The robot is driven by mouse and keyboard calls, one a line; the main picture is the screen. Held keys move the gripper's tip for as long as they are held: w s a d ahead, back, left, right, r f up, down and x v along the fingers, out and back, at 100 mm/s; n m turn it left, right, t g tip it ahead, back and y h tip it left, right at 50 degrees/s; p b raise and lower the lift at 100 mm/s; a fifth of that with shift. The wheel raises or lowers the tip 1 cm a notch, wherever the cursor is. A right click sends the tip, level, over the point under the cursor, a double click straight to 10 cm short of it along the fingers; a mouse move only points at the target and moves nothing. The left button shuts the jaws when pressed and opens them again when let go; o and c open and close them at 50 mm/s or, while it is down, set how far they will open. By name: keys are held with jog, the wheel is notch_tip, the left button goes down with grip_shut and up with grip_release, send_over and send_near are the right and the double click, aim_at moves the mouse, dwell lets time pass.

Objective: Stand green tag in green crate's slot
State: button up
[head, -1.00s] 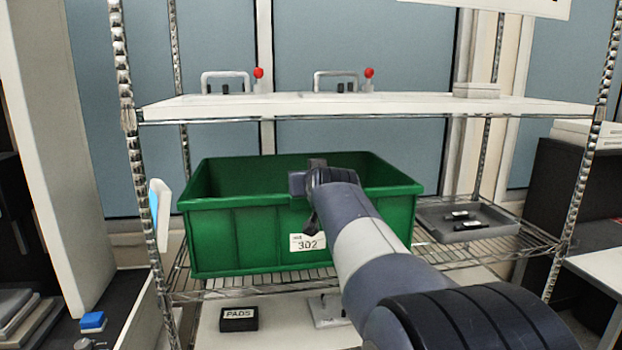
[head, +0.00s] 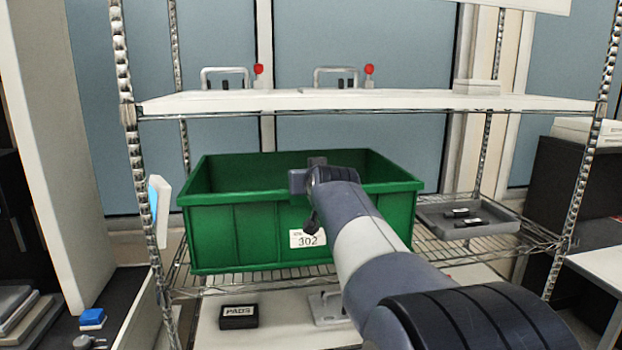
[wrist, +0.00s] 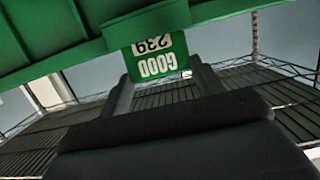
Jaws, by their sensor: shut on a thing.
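The green crate (head: 262,236) stands on the wire shelf, open at the top, with a white 302 label (head: 307,239) on its front wall. In the wrist view its green wall (wrist: 45,40) fills the upper left. My gripper (wrist: 160,82) is shut on the green tag (wrist: 158,66), whose GOOD and 239 lettering appears upside down. A green block (wrist: 150,22) by the crate wall overlaps the tag's edge in this view; whether the tag is inside it or behind it I cannot tell. In the head view my arm hides the tag and fingertips.
A white shelf (head: 370,101) with handled fixtures runs above the crate. A grey tray (head: 490,222) with dark parts lies right of it. A PADS box (head: 238,317) sits below. Metal posts (head: 141,180) bound the rack. The crate's interior looks empty where visible.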

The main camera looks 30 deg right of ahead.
jog(key=o, duration=1)
jog(key=shift+o, duration=0.9)
jog(key=shift+r, duration=0.1)
notch_tip(320, 180, up, 4)
jog(key=p, duration=0.3)
jog(key=shift+r, duration=0.2)
jog(key=shift+s, duration=0.15)
jog(key=b+v, duration=0.1)
jog(key=v, duration=0.5)
jog(key=shift+s+a, duration=0.15)
jog(key=shift+s, duration=0.2)
dwell(0.4)
